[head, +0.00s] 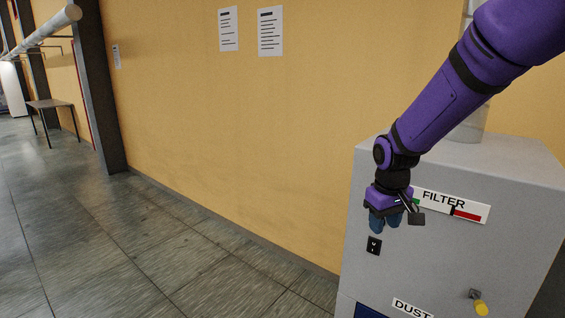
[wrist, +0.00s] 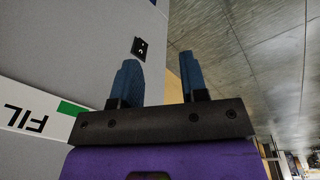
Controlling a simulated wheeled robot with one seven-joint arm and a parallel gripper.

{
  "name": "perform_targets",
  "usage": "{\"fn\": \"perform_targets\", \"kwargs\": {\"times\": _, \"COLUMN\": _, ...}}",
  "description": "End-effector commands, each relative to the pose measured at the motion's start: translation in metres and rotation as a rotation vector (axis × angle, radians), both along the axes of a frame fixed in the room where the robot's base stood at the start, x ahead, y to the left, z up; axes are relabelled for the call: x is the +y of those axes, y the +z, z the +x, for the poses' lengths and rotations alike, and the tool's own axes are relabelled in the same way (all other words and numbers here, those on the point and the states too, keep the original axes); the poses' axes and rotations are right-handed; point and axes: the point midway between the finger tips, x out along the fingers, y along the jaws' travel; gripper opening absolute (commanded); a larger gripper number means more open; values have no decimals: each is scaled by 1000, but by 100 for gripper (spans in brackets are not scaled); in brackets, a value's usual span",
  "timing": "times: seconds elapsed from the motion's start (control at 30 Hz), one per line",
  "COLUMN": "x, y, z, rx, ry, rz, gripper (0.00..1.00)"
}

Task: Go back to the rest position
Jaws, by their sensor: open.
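My gripper (head: 385,222) is at the end of my purple arm, in front of the grey cabinet (head: 383,275) in the head view. Its two blue fingers stand apart and empty in the wrist view (wrist: 158,82). The cabinet carries a FILTER label with a gauge strip (head: 455,204), partly covered by my wrist. A small black switch (head: 374,246) sits just below the fingers in the head view. It also shows beyond the left finger in the wrist view (wrist: 140,47). I cannot tell whether the fingers touch the cabinet; they look apart from it.
A yellow knob (head: 480,304) sticks out low on the cabinet, near a DUST label (head: 412,309). A yellow wall (head: 230,130) with posted sheets (head: 270,32) runs behind. The tiled floor (head: 150,240) at left is clear. A small table (head: 50,104) stands far left.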

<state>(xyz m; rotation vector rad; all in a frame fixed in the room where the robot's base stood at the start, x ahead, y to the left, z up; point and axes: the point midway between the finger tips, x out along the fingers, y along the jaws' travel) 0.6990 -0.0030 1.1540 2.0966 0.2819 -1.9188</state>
Motion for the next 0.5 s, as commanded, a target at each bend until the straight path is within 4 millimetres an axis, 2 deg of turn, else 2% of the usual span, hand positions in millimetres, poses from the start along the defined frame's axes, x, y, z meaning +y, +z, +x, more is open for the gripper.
{"fn": "perform_targets", "kwargs": {"times": 0.03, "x": -6, "y": 17, "z": -10, "rx": -21, "ry": -18, "rz": 14, "gripper": 40}}
{"fn": "perform_targets", "kwargs": {"times": 0.2, "x": -20, "y": 61, "z": -44, "rx": -72, "ry": -70, "rz": 50, "gripper": 40}}
{"fn": "perform_targets", "kwargs": {"times": 0.5, "x": -43, "y": 120, "z": -115, "rx": -168, "ry": -156, "rz": 100, "gripper": 40}}
